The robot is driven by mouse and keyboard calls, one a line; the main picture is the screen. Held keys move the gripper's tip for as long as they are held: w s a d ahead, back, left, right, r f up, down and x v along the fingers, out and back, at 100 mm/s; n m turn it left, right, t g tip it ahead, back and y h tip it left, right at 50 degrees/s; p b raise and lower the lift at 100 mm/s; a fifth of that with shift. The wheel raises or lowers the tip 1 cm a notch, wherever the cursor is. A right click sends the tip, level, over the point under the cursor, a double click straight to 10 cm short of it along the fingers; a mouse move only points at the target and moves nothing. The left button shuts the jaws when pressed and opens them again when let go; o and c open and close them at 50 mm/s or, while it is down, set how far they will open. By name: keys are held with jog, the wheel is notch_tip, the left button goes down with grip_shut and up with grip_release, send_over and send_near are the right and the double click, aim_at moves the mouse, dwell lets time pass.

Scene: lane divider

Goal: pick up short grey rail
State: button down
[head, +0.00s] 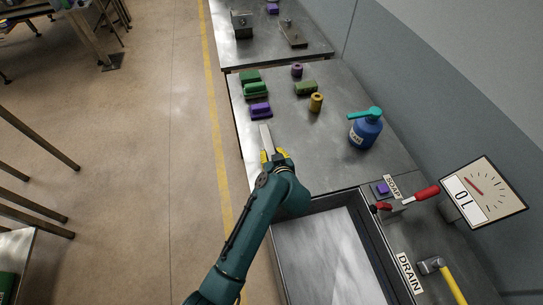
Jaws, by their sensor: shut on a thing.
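The short grey rail (265,136) is a narrow light-grey bar near the left edge of the metal counter in the head view. My gripper (272,155), with yellow fingers, is shut on the near end of the rail. The far end of the rail sticks out beyond the fingers, away from my arm. The gripped end is partly hidden by the fingers. I cannot tell from this view whether the rail touches the counter.
A purple block (260,110) and green blocks (255,89) lie beyond the rail. A yellow cylinder (316,102) and blue bottle (366,130) stand to the right. A sink basin (378,246) is beside my arm. The counter middle (315,150) is clear.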

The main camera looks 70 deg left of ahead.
notch_tip(320, 180, up, 10)
jog(key=p, duration=0.1)
jog(key=shift+p, duration=0.4)
